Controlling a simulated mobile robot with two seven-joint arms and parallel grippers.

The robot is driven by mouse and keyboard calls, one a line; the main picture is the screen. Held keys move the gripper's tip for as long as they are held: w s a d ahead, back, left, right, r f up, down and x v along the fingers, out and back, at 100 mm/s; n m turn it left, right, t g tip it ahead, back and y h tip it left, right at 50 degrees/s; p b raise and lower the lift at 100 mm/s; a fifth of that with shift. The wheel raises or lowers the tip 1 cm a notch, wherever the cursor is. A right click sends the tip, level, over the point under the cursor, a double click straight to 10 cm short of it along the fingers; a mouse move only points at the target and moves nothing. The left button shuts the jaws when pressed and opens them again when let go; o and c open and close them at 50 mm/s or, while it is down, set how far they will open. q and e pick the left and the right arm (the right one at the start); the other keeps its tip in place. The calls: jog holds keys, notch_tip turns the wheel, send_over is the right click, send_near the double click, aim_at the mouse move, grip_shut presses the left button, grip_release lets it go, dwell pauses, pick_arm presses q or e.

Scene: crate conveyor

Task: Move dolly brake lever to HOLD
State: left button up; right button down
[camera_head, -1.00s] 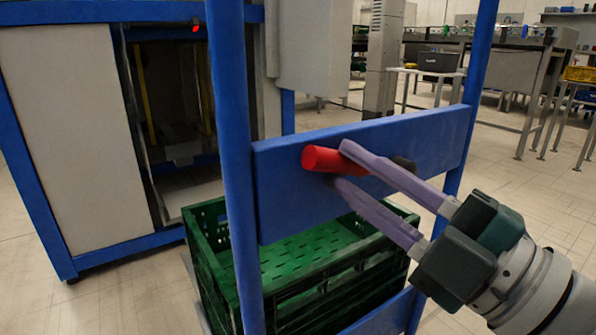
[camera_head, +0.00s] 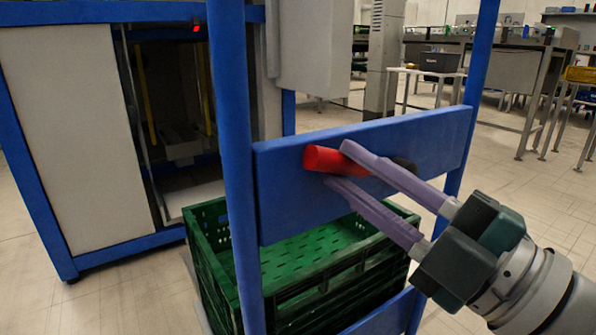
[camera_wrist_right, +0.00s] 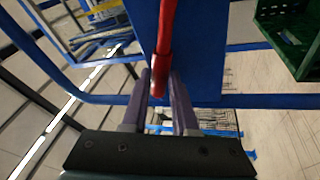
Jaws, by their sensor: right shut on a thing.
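The brake lever has a red handle (camera_head: 322,159) and sits on the blue crossplate (camera_head: 290,195) of the dolly frame. In the head view the lever lies nearly level, its red end to the left and a dark pivot at its right. My right gripper (camera_head: 340,165) has its two purple fingers around the red handle, one above and one below, and is shut on it. In the right wrist view the red lever (camera_wrist_right: 165,45) runs between the fingers (camera_wrist_right: 160,88). Part of the lever is hidden behind the upper finger. My left gripper is not in view. No HOLD marking is readable.
A green crate (camera_head: 215,265) stands on the dolly behind the blue frame posts (camera_head: 236,130). A blue-framed cabinet (camera_head: 60,120) with an open bay stands at the left. Benches and a dark bin (camera_head: 440,62) are far back at the right. Open floor lies between.

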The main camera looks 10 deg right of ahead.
jog(key=w+d+r+m+t+h+p, duration=0.3)
jog(key=d+r+m+h+p, duration=0.4)
jog(key=m+p, duration=0.6)
jog(key=shift+d+r+m+h, duration=0.15)
jog(key=shift+d+m+h, duration=0.5)
jog(key=shift+m, duration=2.55)
jog(key=shift+w+d, duration=0.1)
jog(key=shift+d, duration=0.2)
jog(key=c, duration=0.7)
grip_release()
jog(key=p+v, duration=0.1)
jog(key=v, duration=0.9)
